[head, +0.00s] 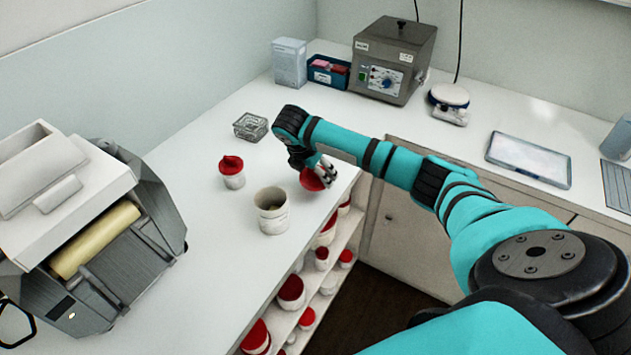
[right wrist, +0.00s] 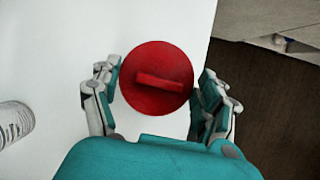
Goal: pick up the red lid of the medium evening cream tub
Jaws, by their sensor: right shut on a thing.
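The red lid (head: 311,181), round with a raised bar handle, is between the fingers of my right gripper (head: 318,172). The right wrist view shows the lid (right wrist: 157,95) face-on, with the fingers of the right gripper (right wrist: 160,92) closed at its two sides. The lid is near the counter's right edge, beside and apart from an open whitish tub (head: 272,218). Part of a whitish ribbed tub (right wrist: 14,124) shows at the left of the wrist view. Labels are too small to read. My left gripper is not in view.
A small tub with a red lid (head: 232,173) stands left of the open tub. A clear box (head: 250,126) lies behind. A roller machine (head: 110,240) fills the left. Shelves below the edge hold several red-lidded tubs (head: 291,292). Clear counter lies around the open tub.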

